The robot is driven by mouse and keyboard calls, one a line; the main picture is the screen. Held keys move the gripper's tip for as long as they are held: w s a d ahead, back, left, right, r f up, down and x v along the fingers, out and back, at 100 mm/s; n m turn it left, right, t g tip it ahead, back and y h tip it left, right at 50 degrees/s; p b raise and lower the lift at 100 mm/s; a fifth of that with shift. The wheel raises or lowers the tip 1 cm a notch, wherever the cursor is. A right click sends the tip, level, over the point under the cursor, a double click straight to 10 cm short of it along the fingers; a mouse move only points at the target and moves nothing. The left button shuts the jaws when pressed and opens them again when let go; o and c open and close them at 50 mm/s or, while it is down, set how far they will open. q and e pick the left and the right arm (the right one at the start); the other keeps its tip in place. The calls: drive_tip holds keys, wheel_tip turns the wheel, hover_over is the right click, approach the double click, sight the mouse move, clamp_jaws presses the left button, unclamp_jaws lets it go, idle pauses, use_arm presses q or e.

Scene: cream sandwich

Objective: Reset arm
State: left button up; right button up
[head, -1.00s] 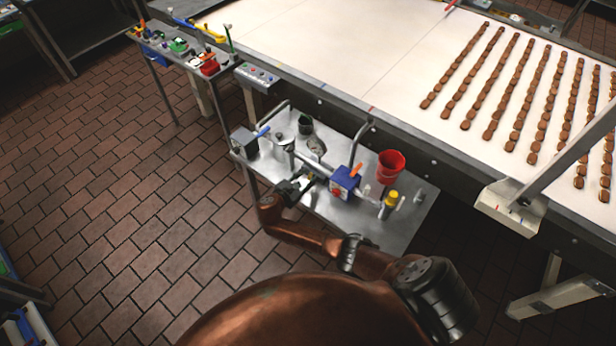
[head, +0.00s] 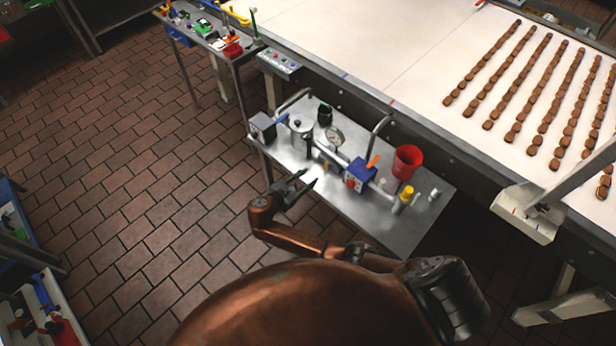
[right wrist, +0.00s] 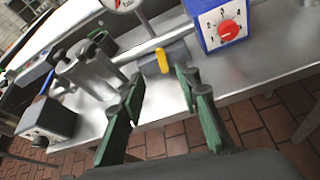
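My right arm reaches up from the bottom of the head view. Its gripper (head: 309,178) is at the near edge of the small metal table (head: 405,228), with its two fingers apart and nothing between them. In the right wrist view the two green fingers (right wrist: 159,78) are also spread and empty. Beyond them is a yellow lever (right wrist: 162,61) on the pipe fitting, apart from the fingers as far as I can tell. My left gripper is not in view.
The metal table carries a blue dial box (head: 360,171), also in the right wrist view (right wrist: 220,24), a gauge (head: 334,136) and a red bucket (head: 407,161). The conveyor (head: 420,55) with rows of brown biscuits lies behind. Tiled floor (head: 120,170) is free at left.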

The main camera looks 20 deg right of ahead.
drive_tip(key=s+d+f+m+g+y, duration=0.25)
drive_tip(key=s+f+m, duration=0.25)
drive_tip(key=s, duration=0.4)
drive_tip(key=s+d+f+m+g+y, duration=0.1)
drive_tip(key=s+f+m+y, duration=0.35)
drive_tip(key=s, duration=0.35)
drive_tip(key=s+d+r+m+y, duration=0.2)
drive_tip(key=s+r+m, duration=0.2)
drive_tip(key=s+m, duration=0.3)
drive_tip(key=s+d+r+m+y, duration=0.2)
drive_tip(key=s+d+r+m, duration=0.15)
drive_tip(key=s, duration=0.65)
wheel_tip(320, 180, down, 31)
drive_tip(key=a+b, duration=0.2)
drive_tip(key=b, duration=0.2)
drive_tip(key=s+f+g+y+b, duration=0.1)
drive_tip(key=s+f+b, duration=0.2)
drive_tip(key=s+f, duration=1.8)
drive_tip(key=shift+f+g, duration=0.35)
drive_tip(key=shift+f, duration=0.55)
